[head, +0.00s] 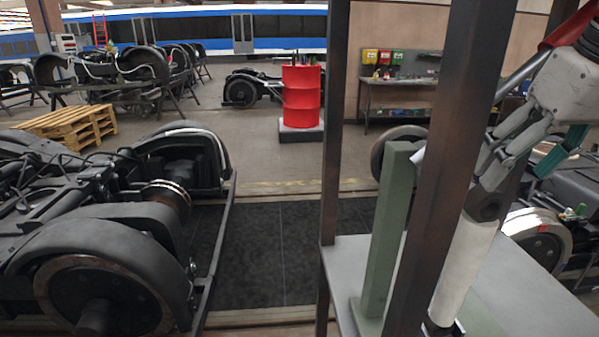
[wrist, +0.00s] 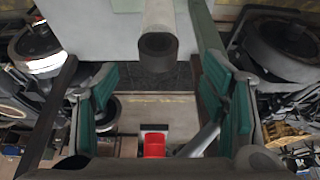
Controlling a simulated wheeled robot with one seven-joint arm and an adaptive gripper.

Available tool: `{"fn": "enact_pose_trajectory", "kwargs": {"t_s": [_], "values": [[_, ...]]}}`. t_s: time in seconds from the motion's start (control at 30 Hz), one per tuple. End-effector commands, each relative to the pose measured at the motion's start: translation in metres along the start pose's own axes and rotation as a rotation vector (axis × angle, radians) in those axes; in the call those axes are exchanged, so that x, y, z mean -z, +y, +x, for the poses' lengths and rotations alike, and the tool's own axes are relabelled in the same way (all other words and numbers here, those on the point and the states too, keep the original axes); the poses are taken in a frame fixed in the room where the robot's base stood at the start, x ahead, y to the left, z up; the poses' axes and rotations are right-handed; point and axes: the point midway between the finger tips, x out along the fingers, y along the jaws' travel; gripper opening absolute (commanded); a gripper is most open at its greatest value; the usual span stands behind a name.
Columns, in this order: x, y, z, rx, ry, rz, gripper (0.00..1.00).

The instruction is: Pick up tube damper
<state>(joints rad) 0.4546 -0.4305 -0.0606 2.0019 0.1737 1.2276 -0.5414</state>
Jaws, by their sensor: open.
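The tube damper (head: 466,262), a pale cylinder with a dark eye at its upper end, stands slightly tilted on the grey table (head: 530,285). In the wrist view, the damper (wrist: 158,18) reaches down from the top, its dark eye near the middle. My gripper (head: 491,174) is open and empty, just above the damper's upper end in the head view. In the wrist view, the green-padded fingers of my gripper (wrist: 160,84) are spread to either side, with the eye between them near the tips. The damper's lower end is partly hidden in the head view.
A green post (head: 382,235) stands on the table left of the damper. A dark rusty upright (head: 450,150) crosses in front. A bogie (head: 100,235) fills the left. A red drum (head: 301,97) and a workbench (head: 398,98) stand behind. The dark floor mat (head: 280,250) is clear.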

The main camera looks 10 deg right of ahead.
Motion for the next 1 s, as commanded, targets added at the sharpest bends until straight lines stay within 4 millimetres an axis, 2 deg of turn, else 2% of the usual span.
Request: {"fn": "enact_pose_trajectory", "kwargs": {"t_s": [0.2, 0.4, 0.67, 0.9, 1.0], "values": [[-0.001, 0.0, 0.04, 0.002, -0.006, 0.002, 0.67], [-0.001, 0.0, 0.072, 0.001, -0.003, 0.001, 0.67], [-0.001, 0.001, 0.089, 0.0, -0.003, 0.001, 0.67], [-0.002, 0.003, 0.123, 0.001, -0.004, 0.002, 0.67], [-0.002, 0.003, 0.131, 0.0, -0.003, 0.002, 0.67]]}}
